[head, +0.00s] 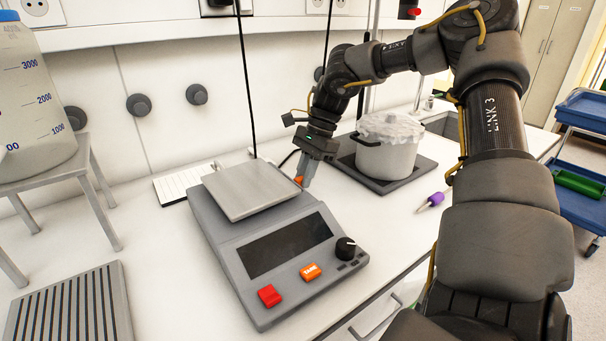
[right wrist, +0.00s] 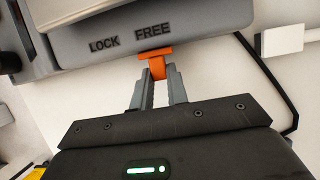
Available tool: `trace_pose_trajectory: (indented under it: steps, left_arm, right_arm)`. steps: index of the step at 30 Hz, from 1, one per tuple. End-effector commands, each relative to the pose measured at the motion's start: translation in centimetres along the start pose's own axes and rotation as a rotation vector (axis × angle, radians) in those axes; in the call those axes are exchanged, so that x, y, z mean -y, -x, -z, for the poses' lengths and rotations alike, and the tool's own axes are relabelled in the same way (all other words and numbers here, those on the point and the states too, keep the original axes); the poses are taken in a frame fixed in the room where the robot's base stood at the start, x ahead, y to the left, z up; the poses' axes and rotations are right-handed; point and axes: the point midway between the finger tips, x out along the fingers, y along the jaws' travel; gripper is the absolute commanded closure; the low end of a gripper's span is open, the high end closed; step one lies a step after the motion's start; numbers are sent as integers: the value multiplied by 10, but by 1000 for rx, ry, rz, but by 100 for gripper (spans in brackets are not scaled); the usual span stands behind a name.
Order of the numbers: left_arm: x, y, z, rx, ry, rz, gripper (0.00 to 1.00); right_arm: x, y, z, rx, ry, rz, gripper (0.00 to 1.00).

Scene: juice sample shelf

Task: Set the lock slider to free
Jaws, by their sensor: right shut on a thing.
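The lock slider is an orange tab (right wrist: 155,58) on the back right side of the grey balance (head: 237,224). In the right wrist view it sits under the word FREE (right wrist: 153,31), to the right of the word LOCK (right wrist: 104,45). My right gripper (right wrist: 158,80) is shut on the orange slider, its two fingertips on either side of the stem. In the head view the right gripper (head: 304,176) reaches down beside the weighing pan (head: 250,188), with a bit of orange at its tips. My left gripper is not in view.
A white pot with a cloudy cover (head: 388,150) stands on a dark plate behind the gripper. A purple-handled tool (head: 436,199) lies to the right. A stool with a large bottle (head: 35,100) stands left.

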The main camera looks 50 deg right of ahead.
Motion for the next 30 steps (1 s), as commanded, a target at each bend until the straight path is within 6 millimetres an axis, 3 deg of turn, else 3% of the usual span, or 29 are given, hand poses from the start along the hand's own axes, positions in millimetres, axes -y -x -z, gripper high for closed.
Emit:
trace_pose_trajectory:
  steps: [1, 6, 17, 23, 30]
  left_arm:
    - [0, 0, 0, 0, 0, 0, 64]
    - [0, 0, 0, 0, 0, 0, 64]
    - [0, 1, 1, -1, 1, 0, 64]
    - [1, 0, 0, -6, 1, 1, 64]
    - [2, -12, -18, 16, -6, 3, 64]
  right_arm:
    - [3, 2, -1, -1, 2, 11, 82]
    - [2, 2, -1, -1, 2, 10, 62]
    - [2, 9, 0, -3, 1, 9, 62]
    - [3, 45, -2, -4, 3, 11, 62]
    - [2, 90, -1, -4, 1, 10, 62]
